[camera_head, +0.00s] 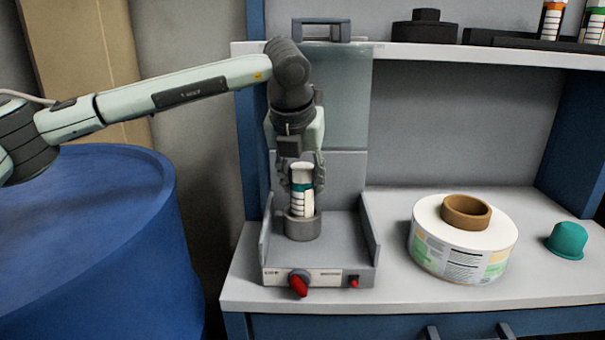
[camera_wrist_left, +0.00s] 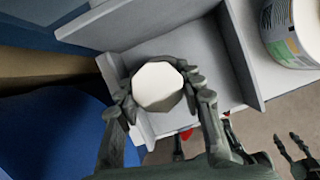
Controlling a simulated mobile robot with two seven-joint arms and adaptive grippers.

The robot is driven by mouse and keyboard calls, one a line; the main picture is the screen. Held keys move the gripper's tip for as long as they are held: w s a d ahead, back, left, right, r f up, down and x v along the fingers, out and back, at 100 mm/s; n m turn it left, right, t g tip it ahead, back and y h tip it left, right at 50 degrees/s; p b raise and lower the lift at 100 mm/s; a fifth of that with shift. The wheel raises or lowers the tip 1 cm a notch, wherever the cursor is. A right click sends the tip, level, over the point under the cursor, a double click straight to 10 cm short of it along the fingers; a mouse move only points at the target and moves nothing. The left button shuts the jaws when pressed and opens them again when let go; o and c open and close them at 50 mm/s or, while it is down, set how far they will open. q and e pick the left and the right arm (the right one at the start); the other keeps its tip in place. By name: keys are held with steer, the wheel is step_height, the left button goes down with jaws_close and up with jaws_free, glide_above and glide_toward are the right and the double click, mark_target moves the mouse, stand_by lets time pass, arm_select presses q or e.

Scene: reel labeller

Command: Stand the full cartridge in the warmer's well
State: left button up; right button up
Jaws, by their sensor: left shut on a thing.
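The cartridge (camera_head: 302,203) is white with a teal band and dark marks, and stands upright. My left gripper (camera_head: 302,178) is shut on its upper part, coming from above. The cartridge's white round end (camera_wrist_left: 158,86) shows between the fingers (camera_wrist_left: 160,92) in the left wrist view. The warmer (camera_head: 318,262) is a grey tray with side walls and a red knob. Its round grey well (camera_head: 302,228) is directly below the cartridge. The cartridge's lower end meets the well's rim in the picture; I cannot tell how deep it is. Dark fingers, seemingly my right gripper's (camera_wrist_left: 298,152), show in the left wrist view.
A label reel (camera_head: 462,250) with a brown core (camera_head: 466,212) and a teal cap (camera_head: 567,241) lie on the bench to the right. A blue drum (camera_head: 80,240) stands at left. The shelf (camera_head: 480,54) above holds a dark rack (camera_head: 530,42) with other cartridges.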

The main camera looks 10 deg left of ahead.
arm_select(q)
steer(key=shift+f, duration=0.3)
arm_select(e)
steer(key=shift+s+r, duration=0.1)
steer(key=shift+r, duration=0.2)
arm_select(q)
steer(key=shift+w+b, duration=0.1)
steer(key=shift+b, duration=0.6)
arm_select(e)
steer(key=shift+f, duration=0.7)
arm_select(q)
steer(key=shift+f+b, duration=0.6)
arm_select(e)
steer(key=shift+f, duration=0.6)
arm_select(q)
steer(key=o, duration=1)
steer(key=shift+o, duration=0.2)
steer(key=shift+r, duration=0.1)
arm_select(e)
steer(key=shift+r, duration=0.1)
arm_select(q)
steer(key=shift+p+v, duration=1.6)
steer(key=shift+v, duration=3.85)
arm_select(e)
steer(key=shift+r, duration=1.5)
